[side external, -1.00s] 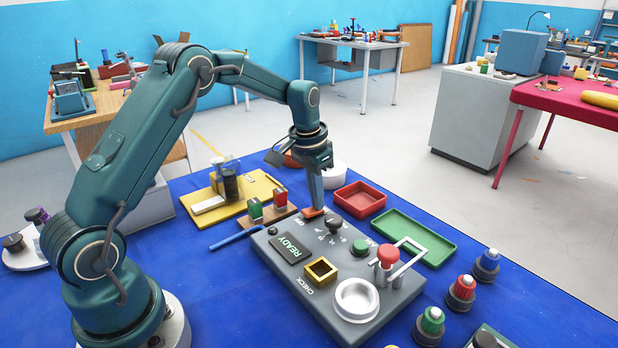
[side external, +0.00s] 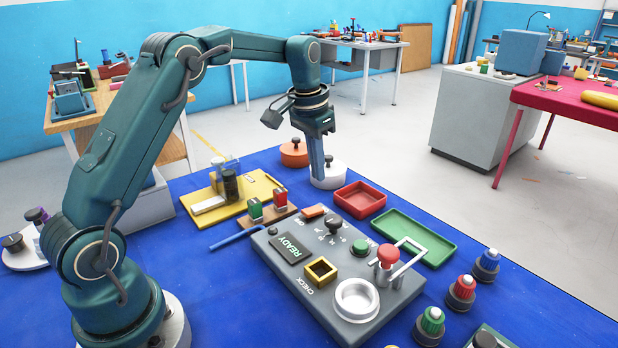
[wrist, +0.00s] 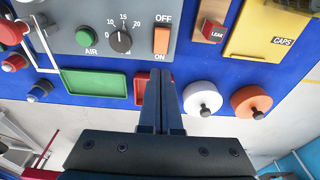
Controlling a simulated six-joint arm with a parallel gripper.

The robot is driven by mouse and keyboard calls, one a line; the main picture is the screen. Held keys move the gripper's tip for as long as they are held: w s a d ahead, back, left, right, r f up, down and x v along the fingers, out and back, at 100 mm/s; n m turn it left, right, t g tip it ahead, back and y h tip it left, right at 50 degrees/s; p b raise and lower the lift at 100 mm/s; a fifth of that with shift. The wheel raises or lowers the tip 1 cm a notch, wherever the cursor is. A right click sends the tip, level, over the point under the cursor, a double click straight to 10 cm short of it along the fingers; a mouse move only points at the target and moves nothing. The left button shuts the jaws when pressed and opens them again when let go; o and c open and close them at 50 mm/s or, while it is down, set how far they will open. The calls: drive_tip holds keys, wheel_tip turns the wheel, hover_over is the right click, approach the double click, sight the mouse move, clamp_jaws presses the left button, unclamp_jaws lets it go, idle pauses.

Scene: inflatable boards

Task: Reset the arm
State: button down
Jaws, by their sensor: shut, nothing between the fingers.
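My gripper (side external: 318,183) is shut and empty, pointing down, raised above the far end of the grey control panel (side external: 338,266). Its closed fingers (wrist: 161,80) also show in the wrist view, in front of the red tray. The orange rocker switch (side external: 313,211) sits on the panel, apart from the fingertips. In the wrist view the switch (wrist: 162,40) lies between the labels OFF and ON. The panel also has a black dial (side external: 334,226), a green AIR button (side external: 360,247), a red mushroom button (side external: 387,257) and a READY display (side external: 290,248).
A white round pot (side external: 332,176) stands behind the fingers, with an orange pot (side external: 294,153) beyond. A red tray (side external: 359,201) and a green tray (side external: 418,238) lie right of the panel. A metal bracket (side external: 408,246) rises by the red button. Several colored knobs stand at front right.

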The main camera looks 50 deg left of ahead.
drive_tip(key=s+d+r+m+t, duration=0.1)
drive_tip(key=s+d+r+t, duration=0.2)
drive_tip(key=s+d+r, duration=0.65)
drive_tip(key=s+f+n, duration=0.1)
drive_tip(key=s+f, duration=0.4)
drive_tip(key=s, duration=0.7)
drive_tip(key=shift+s+d+t, duration=0.35)
drive_tip(key=shift+s+t, duration=0.05)
